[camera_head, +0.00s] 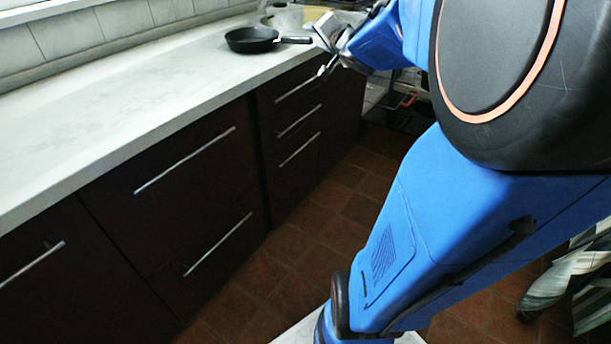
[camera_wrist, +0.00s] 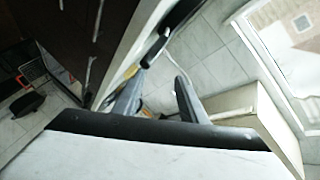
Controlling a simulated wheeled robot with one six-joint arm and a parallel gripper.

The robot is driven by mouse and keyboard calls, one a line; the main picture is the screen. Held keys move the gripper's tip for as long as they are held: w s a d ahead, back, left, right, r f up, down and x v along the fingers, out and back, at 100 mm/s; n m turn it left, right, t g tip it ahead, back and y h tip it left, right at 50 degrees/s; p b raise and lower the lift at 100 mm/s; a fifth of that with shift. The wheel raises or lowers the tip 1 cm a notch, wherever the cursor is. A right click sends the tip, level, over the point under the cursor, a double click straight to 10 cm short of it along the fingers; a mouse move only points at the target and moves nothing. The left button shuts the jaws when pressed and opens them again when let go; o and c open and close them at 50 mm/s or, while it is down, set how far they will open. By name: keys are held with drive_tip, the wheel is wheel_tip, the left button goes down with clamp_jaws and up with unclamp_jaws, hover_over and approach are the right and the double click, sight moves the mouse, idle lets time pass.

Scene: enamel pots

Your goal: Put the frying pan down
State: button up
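The black frying pan (camera_head: 251,40) is on the light worktop in the head view, its handle (camera_head: 293,40) pointing right toward my gripper (camera_head: 324,34). The pan looks level and seems to rest on the worktop. In the wrist view my gripper (camera_wrist: 157,95) shows its two fingers spread apart with a gap between them. A dark piece, likely the pan's handle (camera_wrist: 155,47), shows beyond the left fingertip, not clearly between the fingers. Whether a finger touches it I cannot tell.
The worktop (camera_head: 110,105) is bare left of the pan. Dark drawers with long metal handles (camera_head: 188,160) stand below its front edge. A pale block-like object (camera_head: 318,18) stands behind my gripper. A tiled floor (camera_head: 290,240) lies in front.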

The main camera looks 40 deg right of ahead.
drive_tip(key=s+a+f+n+g+y, duration=0.1)
drive_tip(key=s+a+f+n+g, duration=0.2)
drive_tip(key=s+a+f, duration=0.3)
drive_tip(key=s+a+f+n+g+y, duration=0.1)
drive_tip(key=s+a+f+n+g, duration=0.3)
drive_tip(key=s+a+f, duration=0.3)
drive_tip(key=s+a+f+n+g+y, duration=0.2)
drive_tip(key=s+a+f+n+g, duration=0.2)
drive_tip(key=s+a, duration=0.8)
drive_tip(key=s+f+n, duration=0.2)
drive_tip(key=s+f, duration=0.1)
drive_tip(key=s, duration=0.2)
drive_tip(key=shift+s+a, duration=0.2)
drive_tip(key=shift+a, duration=0.05)
